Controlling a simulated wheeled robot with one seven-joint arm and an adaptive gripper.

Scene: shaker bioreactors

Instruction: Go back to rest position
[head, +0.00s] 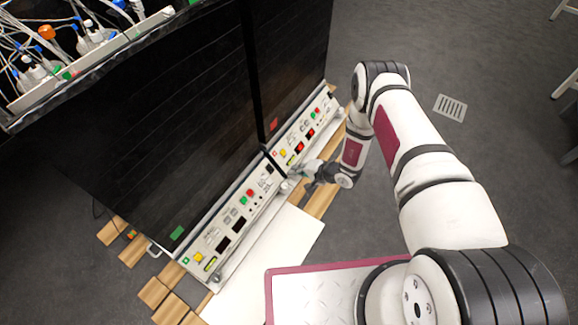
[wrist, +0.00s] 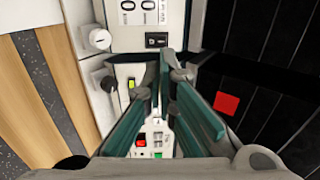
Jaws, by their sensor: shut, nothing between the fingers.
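My gripper (head: 301,172) is at the front of the shaker bioreactors, close to the joint between their control panels. In the wrist view its teal-padded fingers (wrist: 172,70) are shut with nothing held. The right control panel (head: 307,130) has red lit spots and a yellow button. The left control panel (head: 232,228) has dark displays and red, green and yellow buttons. In the wrist view, one panel with a black switch (wrist: 157,40) lies beyond the fingertips. Another panel with red and green buttons (wrist: 157,140) shows between the fingers. Whether the fingers touch a panel cannot be told.
Dark shaker doors (head: 150,120) stand behind the panels. Bottles and tubes (head: 75,40) crowd the top left. Wooden slats (head: 322,198) and a white board (head: 270,255) lie below the panels. Grey floor (head: 470,180) at right is mostly open, with a drain grate (head: 451,107).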

